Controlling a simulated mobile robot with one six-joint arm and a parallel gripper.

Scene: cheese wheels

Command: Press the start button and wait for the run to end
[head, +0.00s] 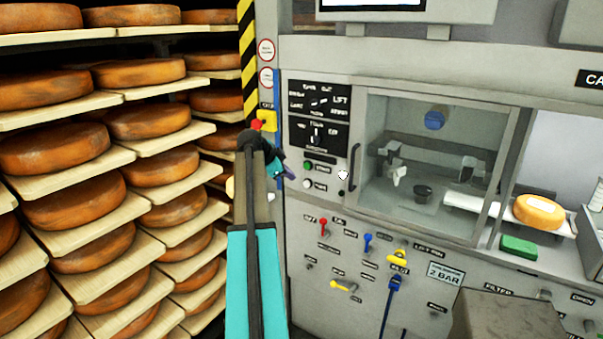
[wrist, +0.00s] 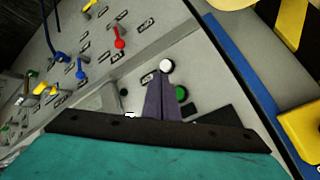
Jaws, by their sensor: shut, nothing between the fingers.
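The green button (head: 307,165) sits on the grey machine panel, above a white button (head: 306,184). Small labels stand beside both, too small to read surely. My gripper (head: 289,174) is shut and empty, just left of these buttons in the head view. In the wrist view the closed fingertips (wrist: 164,76) point at the panel, just short of the white button (wrist: 166,65) in the picture. I cannot tell whether the fingers touch the panel.
A red-topped yellow box (head: 267,119) stands up and left of the buttons. A windowed door (head: 420,165) with a black handle (head: 354,167) is to their right. Coloured levers, including a red one (head: 323,227), stick out below. Shelves of cheese wheels (head: 140,72) fill the left.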

